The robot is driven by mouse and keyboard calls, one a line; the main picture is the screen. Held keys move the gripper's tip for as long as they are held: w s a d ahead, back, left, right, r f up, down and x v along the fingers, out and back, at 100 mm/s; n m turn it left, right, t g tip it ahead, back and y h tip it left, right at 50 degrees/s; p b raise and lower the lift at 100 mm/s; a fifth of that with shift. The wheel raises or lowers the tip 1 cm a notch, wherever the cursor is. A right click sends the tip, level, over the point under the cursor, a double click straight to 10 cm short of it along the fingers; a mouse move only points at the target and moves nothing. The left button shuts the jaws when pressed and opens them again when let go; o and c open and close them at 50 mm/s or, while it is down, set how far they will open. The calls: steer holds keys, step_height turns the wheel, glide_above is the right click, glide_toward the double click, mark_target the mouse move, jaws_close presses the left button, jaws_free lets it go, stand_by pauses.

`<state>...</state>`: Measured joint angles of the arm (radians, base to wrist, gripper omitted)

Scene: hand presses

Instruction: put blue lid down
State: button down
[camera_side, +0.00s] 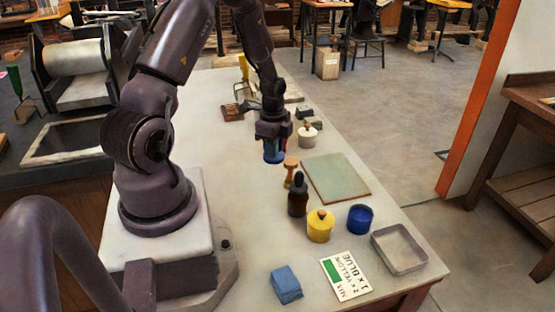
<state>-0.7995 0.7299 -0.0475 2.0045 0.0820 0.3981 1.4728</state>
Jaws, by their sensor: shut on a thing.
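The blue lid (273,157) is held under my gripper (273,146), above the table. My gripper is shut on it, and the fingers mostly hide its upper part. A blue pot (360,219) stands on the table at the right, apart from the lid; it looks open at the top. A yellow pot (320,227) with a lid and a light knob stands to the left of the blue pot.
Near the pots are a dark dropper bottle (298,196), wooden piece (290,172), green-grey plate (337,178), metal tray (400,249), printed card (346,276) and blue block (286,285). A white lidded pot (308,135) stands behind. Bare table lies left of the bottle.

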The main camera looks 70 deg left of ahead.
mark_target(278, 168)
steer(key=shift+w+a+f, duration=0.3)
steer(key=shift+f, duration=0.25)
steer(key=shift+w+a+f, duration=0.3)
steer(key=shift+f, duration=0.2)
steer(key=shift+w+f, duration=0.1)
steer(key=shift+f, duration=1.55)
steer(key=c, duration=1)
jaws_free()
steer(key=shift+f, duration=0.1)
steer(key=shift+c, duration=0.2)
